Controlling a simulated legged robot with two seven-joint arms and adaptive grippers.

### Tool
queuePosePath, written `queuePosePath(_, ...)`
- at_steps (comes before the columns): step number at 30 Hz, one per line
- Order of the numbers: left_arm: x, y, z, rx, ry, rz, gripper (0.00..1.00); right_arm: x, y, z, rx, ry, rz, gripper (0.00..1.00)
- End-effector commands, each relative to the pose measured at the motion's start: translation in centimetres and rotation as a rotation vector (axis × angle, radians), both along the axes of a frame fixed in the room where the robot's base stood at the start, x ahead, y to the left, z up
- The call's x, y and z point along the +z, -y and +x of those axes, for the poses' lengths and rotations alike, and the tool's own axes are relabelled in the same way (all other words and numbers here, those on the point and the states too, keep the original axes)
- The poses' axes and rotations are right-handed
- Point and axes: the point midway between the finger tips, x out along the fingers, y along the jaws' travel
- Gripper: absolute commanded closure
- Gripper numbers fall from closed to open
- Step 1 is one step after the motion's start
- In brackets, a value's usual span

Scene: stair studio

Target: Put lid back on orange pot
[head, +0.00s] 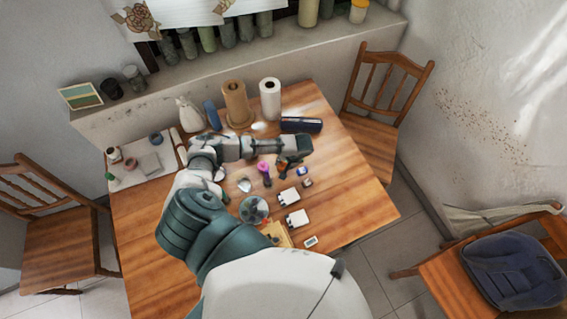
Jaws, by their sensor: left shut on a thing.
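My left gripper (290,165) is over the middle right of the wooden table, at the end of my arm. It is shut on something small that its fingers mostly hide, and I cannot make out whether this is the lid. A round grey-green dish or pan (253,209) stands near the table's front, close to my arm. I cannot clearly identify the orange pot; it may be partly hidden by my arm. My right gripper is not in view.
A pink and dark item (264,170) is left of the gripper. White boxes (289,196) lie in front. Paper rolls (270,99), a white bottle (190,114) and a dark blue case (301,125) stand behind. The table's right side (350,190) is clear.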

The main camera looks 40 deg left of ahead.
Motion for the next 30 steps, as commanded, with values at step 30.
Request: queuePosePath(30, -0.44, 0.03, -0.08, 0.0, -0.003, 0.0, 0.78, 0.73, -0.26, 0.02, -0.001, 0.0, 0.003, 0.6)
